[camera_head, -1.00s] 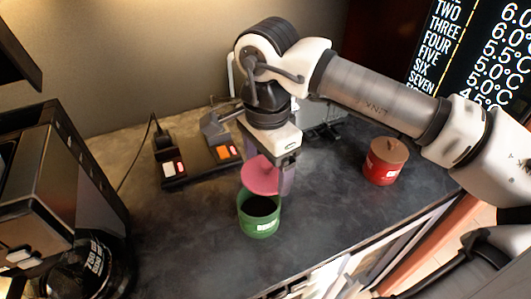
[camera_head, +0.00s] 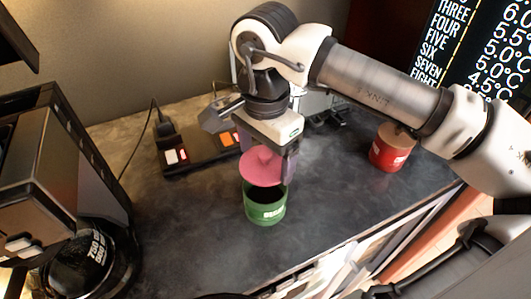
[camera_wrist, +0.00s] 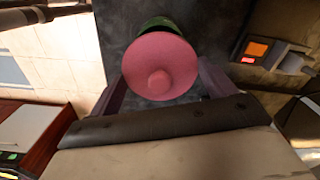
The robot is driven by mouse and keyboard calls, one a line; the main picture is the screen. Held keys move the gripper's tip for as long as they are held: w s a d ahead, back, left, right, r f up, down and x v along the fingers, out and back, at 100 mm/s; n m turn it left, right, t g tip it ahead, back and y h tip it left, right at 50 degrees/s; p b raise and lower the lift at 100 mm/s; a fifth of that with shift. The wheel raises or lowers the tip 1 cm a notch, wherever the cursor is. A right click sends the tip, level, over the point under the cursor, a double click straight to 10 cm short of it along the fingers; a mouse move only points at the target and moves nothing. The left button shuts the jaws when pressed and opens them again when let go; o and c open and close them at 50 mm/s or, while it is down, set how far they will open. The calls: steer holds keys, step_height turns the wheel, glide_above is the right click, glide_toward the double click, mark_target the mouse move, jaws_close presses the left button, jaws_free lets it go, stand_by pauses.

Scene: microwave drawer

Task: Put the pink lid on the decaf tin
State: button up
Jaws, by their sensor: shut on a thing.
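The pink lid (camera_head: 262,168) is a round disc with a small knob on top. My gripper (camera_head: 268,158) is shut on it, with a finger at each side. The lid is over the back part of the green tin's opening; I cannot tell whether it touches the rim. The green tin (camera_head: 266,208) stands upright on the counter with a white label, its dark inside still showing at the front. In the wrist view the pink lid (camera_wrist: 160,66) hides most of the green tin (camera_wrist: 160,23), and only its far rim shows.
A red tin (camera_head: 388,154) with a brown lid stands at the right. A black device with lit switches (camera_head: 195,152) lies behind on the left. A coffee machine (camera_head: 60,170) fills the left side. The dark counter (camera_head: 200,235) in front is clear.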

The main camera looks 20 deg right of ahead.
steer(key=shift+f+b, duration=2.4)
steer(key=shift+f, duration=0.15)
steer(key=shift+f+b, duration=0.5)
steer(key=shift+b, duration=0.95)
stand_by(0.3)
stand_by(0.4)
steer(key=o, duration=0.9)
steer(key=shift+r, duration=0.1)
steer(key=shift+r+p, duration=2.1)
steer(key=shift+r, duration=1.35)
